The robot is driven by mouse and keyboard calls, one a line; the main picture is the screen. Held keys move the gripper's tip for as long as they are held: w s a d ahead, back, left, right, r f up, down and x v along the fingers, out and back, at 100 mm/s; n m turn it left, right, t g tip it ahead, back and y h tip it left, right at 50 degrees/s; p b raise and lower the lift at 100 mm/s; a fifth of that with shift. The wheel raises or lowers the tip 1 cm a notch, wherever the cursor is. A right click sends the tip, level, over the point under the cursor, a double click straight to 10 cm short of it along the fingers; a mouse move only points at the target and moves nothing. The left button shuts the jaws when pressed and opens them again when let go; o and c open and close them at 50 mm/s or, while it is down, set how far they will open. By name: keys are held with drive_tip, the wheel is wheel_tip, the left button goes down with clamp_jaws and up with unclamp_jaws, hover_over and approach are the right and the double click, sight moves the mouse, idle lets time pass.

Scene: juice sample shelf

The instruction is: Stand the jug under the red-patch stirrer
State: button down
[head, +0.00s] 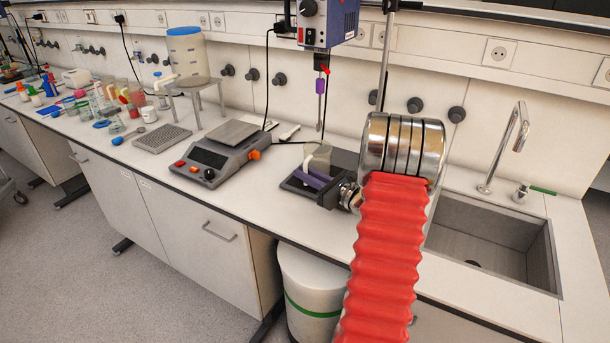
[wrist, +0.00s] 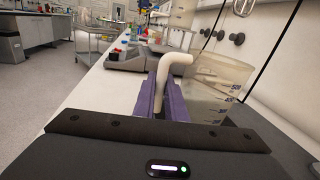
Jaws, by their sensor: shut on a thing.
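The jug is translucent with a white handle and shows in the wrist view (wrist: 222,85), with graduation marks on its side. My gripper (wrist: 170,100) has purple fingers shut on the handle. In the head view the jug (head: 322,158) is partly hidden behind my gripper (head: 313,178), over or on a dark stand base (head: 345,158); I cannot tell whether it touches. The stirrer (head: 335,22) has a blue and grey motor box above, with a red patch (head: 325,69) and a purple piece on its shaft. The shaft's lower end is just above the jug.
A balance (head: 218,150) stands left of the jug, with a grey plate (head: 162,138) beyond. A blue-lidded container (head: 187,52) sits on a metal stand farther left. A sink (head: 495,240) with a tap is at right. My arm hides some bench.

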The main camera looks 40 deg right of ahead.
drive_tip(key=shift+f, duration=0.1)
idle(0.4)
drive_tip(key=c, duration=1.7)
unclamp_jaws()
drive_tip(key=shift+f, duration=0.1)
drive_tip(key=s, duration=0.9)
drive_tip(key=s+d, duration=0.1)
drive_tip(key=s, duration=0.3)
drive_tip(key=shift+s+d, duration=0.1)
drive_tip(key=shift+s, duration=0.3)
